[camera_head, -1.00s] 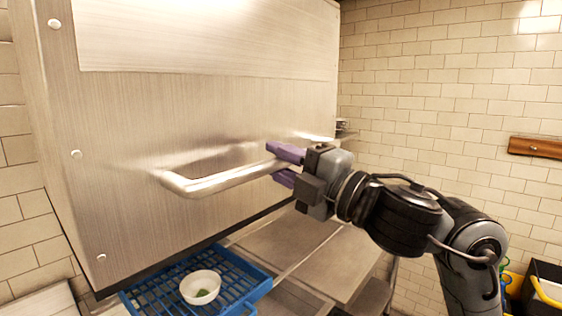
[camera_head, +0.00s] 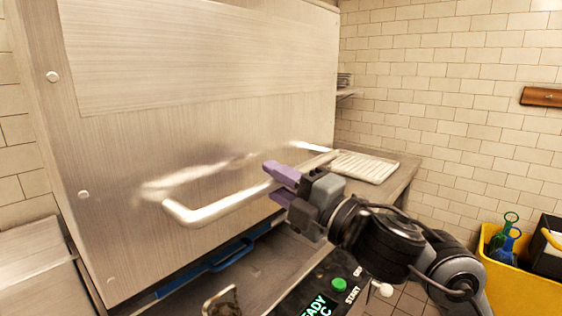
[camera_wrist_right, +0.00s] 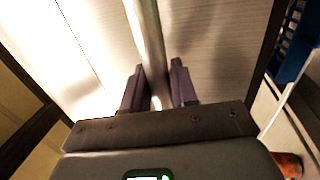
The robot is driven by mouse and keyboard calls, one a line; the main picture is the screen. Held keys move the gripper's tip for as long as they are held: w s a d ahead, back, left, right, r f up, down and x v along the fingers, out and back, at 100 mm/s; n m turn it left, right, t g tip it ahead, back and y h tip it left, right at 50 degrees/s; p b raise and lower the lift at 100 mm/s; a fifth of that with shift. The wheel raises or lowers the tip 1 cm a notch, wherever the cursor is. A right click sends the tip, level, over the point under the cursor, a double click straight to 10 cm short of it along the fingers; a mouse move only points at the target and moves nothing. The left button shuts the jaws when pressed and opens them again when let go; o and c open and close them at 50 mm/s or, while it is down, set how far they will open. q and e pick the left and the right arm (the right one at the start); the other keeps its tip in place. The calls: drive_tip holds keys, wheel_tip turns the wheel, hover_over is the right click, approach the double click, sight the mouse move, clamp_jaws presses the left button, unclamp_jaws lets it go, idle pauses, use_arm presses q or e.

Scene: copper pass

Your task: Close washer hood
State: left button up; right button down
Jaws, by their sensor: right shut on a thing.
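The washer hood (camera_head: 200,110) is a large brushed-steel box that fills the left and middle of the head view. Its lower edge hangs low, with only a strip of the blue rack (camera_head: 232,256) showing beneath it. A bar handle (camera_head: 215,208) runs across the hood's front. My right gripper (camera_head: 278,186) is at the handle's right part, its purple fingers shut on the bar. In the right wrist view the handle (camera_wrist_right: 150,50) passes between the two fingers (camera_wrist_right: 160,90). My left gripper is not in view.
A control panel (camera_head: 325,300) with a lit display and green button is at the bottom. A white ridged tray (camera_head: 365,167) lies on the counter behind my gripper. A yellow bucket (camera_head: 520,285) with bottles stands at right. A brick wall is behind.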

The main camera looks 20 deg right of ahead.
wheel_tip(320, 180, down, 17)
drive_tip(key=b, duration=0.9)
drive_tip(key=shift+w+f+b, duration=0.15)
drive_tip(key=shift+f+b, duration=0.05)
drive_tip(key=shift+b, duration=0.2)
drive_tip(key=shift+f, duration=0.1)
drive_tip(key=c, duration=1.1)
unclamp_jaws()
drive_tip(key=shift+o, duration=0.5)
drive_tip(key=shift+r, duration=0.2)
